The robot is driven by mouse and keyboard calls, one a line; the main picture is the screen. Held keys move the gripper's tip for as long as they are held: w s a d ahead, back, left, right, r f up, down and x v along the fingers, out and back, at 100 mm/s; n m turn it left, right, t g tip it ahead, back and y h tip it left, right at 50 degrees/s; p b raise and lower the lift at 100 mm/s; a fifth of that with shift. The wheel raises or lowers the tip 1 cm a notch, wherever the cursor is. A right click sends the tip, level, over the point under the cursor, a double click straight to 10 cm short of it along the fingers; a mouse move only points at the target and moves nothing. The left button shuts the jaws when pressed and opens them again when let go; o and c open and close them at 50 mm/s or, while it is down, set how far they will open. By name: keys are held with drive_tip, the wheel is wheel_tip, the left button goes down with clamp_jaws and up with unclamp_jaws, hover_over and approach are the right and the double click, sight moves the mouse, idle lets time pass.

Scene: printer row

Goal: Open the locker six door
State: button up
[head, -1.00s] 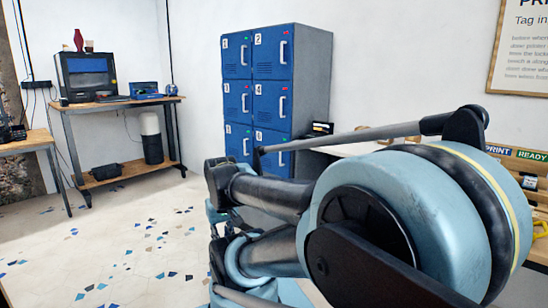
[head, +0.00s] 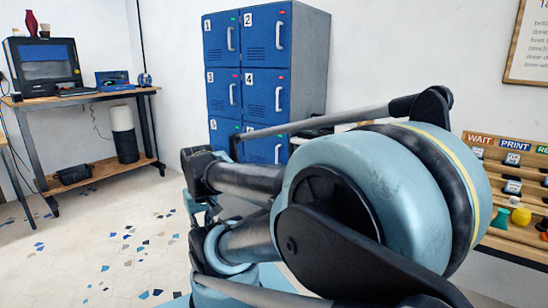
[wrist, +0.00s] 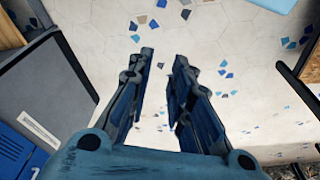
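The blue locker bank (head: 313,75) stands against the back wall in the head view, with two columns of numbered doors. The locker six door (head: 256,152) is at the lower right of the bank, below door 4 (head: 265,92), and looks closed. Its pale vertical handle (head: 278,153) shows near its right edge. My arm hides the lower part of this door, and a thin rod of the arm crosses its top. My gripper (wrist: 164,55) is open in the wrist view, with nothing between its fingers, above the floor. It is apart from the locker six door.
A wooden bench (head: 88,96) with an old monitor (head: 43,62) stands at the left. A rack with coloured knobs and signs (head: 500,160) is at the right. The speckled floor (head: 110,250) at front left is clear.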

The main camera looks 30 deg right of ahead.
sight(272, 150)
drive_tip(key=w+d+r+m+h, duration=0.3)
drive_tip(key=w+d+m+h, duration=0.35)
drive_tip(key=w+d, duration=0.9)
drive_tip(key=w+d+r+m+h, duration=0.3)
drive_tip(key=w+d+m+h, duration=0.35)
drive_tip(key=w+d, duration=0.85)
drive_tip(key=w+d+f+m+t+h, duration=0.1)
drive_tip(key=w+d+f+m+h, duration=0.2)
drive_tip(key=w+d+f+h, duration=0.3)
drive_tip(key=shift+y, duration=0.7)
drive_tip(key=w+d, duration=0.1)
drive_tip(key=d, duration=0.4)
drive_tip(key=w+d, duration=0.2)
drive_tip(key=d, duration=0.3)
drive_tip(key=w+d+r, duration=0.1)
drive_tip(key=d, duration=0.4)
drive_tip(key=shift+w+d, duration=0.3)
drive_tip(key=shift+w, duration=0.05)
clamp_jaws()
